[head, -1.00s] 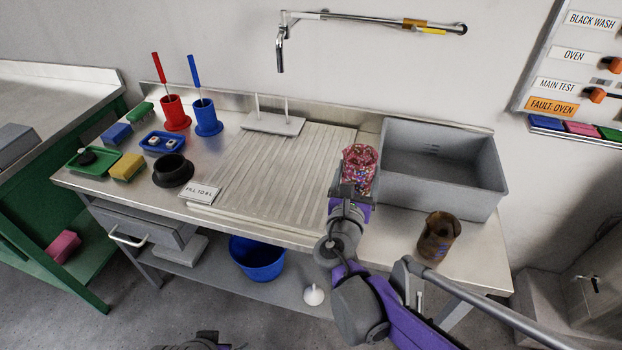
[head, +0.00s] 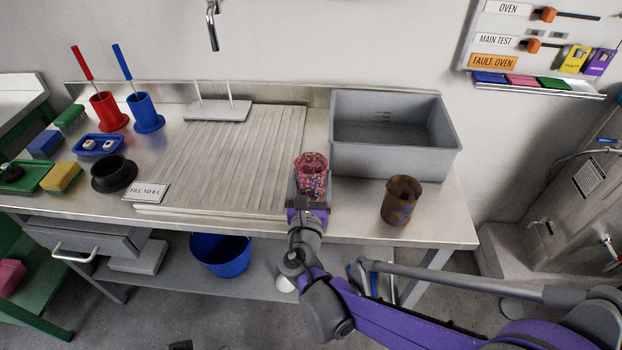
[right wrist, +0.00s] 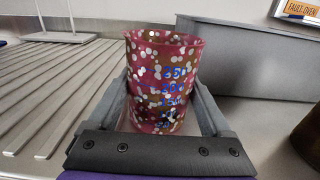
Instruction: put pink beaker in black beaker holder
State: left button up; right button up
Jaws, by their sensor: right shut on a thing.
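The pink beaker (head: 312,172), speckled with white and marked with blue numbers, is upright at the front of the worktop, left of the grey basin's front corner. My right gripper (head: 309,190) is shut on it, one finger on each side; the beaker fills the gap in the right wrist view (right wrist: 165,85). I cannot tell whether its base touches the surface. The black beaker holder (head: 113,176), a round open cup with a wide base, stands empty at the left of the worktop. Only a dark sliver, probably my left gripper (head: 180,345), shows at the bottom edge.
A ribbed draining board (head: 225,165) and a "FILL TO" sign (head: 146,193) lie between beaker and holder. A yellow sponge (head: 62,177) and blue tray (head: 98,145) are near the holder. A brown beaker (head: 401,202) stands right, before the grey basin (head: 395,150).

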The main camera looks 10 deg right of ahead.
jog(key=shift+f, duration=0.2)
jog(key=o, duration=1.4)
jog(key=shift+r, duration=0.1)
